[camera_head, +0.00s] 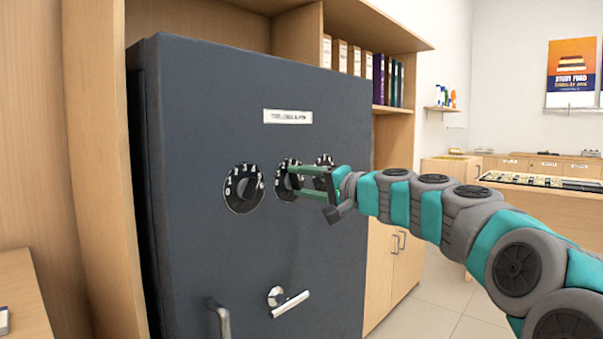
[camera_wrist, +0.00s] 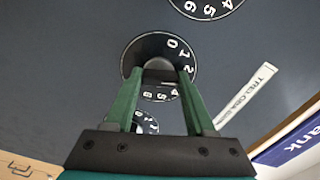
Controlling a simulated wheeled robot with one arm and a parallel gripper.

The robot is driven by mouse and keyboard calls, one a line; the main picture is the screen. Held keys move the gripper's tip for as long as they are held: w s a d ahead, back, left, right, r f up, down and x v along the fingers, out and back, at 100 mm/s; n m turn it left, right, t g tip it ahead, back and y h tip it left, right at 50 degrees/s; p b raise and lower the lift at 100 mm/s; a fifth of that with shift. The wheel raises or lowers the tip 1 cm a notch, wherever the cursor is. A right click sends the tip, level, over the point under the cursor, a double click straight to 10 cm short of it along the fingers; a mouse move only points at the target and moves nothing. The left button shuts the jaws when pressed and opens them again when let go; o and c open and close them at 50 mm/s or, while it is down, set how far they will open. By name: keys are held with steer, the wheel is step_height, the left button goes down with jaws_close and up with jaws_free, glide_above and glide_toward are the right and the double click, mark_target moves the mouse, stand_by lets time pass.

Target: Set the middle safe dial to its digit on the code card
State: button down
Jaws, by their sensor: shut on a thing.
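The middle safe dial (camera_head: 283,187) is a black round dial with white digits on the dark grey safe door (camera_head: 200,130). My gripper (camera_head: 293,181) reaches it from the right and is shut on its knob. In the wrist view the middle dial (camera_wrist: 150,45) lies between the green fingers of my gripper (camera_wrist: 158,76); digits 0, 1 and 2 show along its edge, and the fingers hide part of it. The left dial (camera_head: 243,188) and the right dial (camera_head: 324,160) are on either side. I cannot see the code card in either view.
A white label plate (camera_head: 288,116) sits above the dials. A lever handle (camera_head: 288,301) and a grey pull handle (camera_head: 218,318) stick out below them. Wooden shelving (camera_head: 297,40) surrounds the safe. Open floor (camera_head: 440,300) shows at the right.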

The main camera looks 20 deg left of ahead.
steer(key=m+p, duration=0.2)
steer(key=shift+r+m, duration=0.3)
steer(key=shift+m, duration=0.1)
steer(key=m+p, duration=0.3)
steer(key=m, duration=0.1)
steer(key=shift+w+f+m+p, duration=0.1)
steer(key=shift+f+m+p, duration=0.05)
steer(key=shift+m+p, duration=0.2)
steer(key=m, duration=0.4)
steer(key=shift+d+f+p, duration=0.1)
steer(key=shift+f+p, duration=0.1)
steer(key=shift+p, duration=0.1)
steer(key=shift+m, duration=1.95)
steer(key=shift+f, duration=0.1)
steer(key=shift+c, duration=1.2)
jaws_free()
steer(key=v, duration=0.7)
steer(key=shift+d+b, duration=0.35)
steer(key=shift+b, duration=0.05)
